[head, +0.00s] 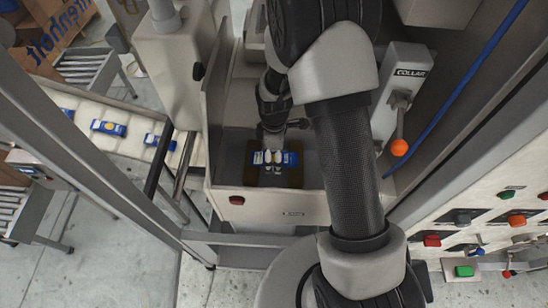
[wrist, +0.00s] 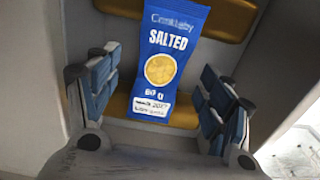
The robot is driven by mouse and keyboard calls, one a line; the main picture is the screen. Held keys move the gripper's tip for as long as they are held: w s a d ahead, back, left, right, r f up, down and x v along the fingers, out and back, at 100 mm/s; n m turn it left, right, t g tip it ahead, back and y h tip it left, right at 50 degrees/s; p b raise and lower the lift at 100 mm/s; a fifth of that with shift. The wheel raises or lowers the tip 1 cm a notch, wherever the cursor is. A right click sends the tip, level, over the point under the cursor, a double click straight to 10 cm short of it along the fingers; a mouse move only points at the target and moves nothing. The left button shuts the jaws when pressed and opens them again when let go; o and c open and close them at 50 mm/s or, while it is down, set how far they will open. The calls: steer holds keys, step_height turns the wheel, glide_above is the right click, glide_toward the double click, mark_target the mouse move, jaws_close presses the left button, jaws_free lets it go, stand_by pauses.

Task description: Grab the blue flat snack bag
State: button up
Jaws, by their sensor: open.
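The blue flat snack bag (wrist: 166,35) carries the word SALTED and a yellow round picture. In the wrist view it lies upright in the picture, between the two blue-padded fingers of my gripper (wrist: 157,78), with a gap on each side. My gripper is open. In the head view the bag (head: 289,158) is in the grey metal bin, over a brown surface. My gripper (head: 272,142) is close above it, and part of it is hidden by my arm.
The bin's front wall (head: 265,210) and side walls stand close around my gripper. More blue bags (head: 109,128) lie on a white conveyor (head: 75,140) at left. A panel with several coloured buttons (head: 500,215) is at right, and an orange-knobbed lever (head: 399,147) is beside my arm.

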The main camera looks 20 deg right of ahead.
steer(key=c, duration=1.1)
steer(key=shift+r, duration=0.15)
steer(key=shift+c, duration=0.2)
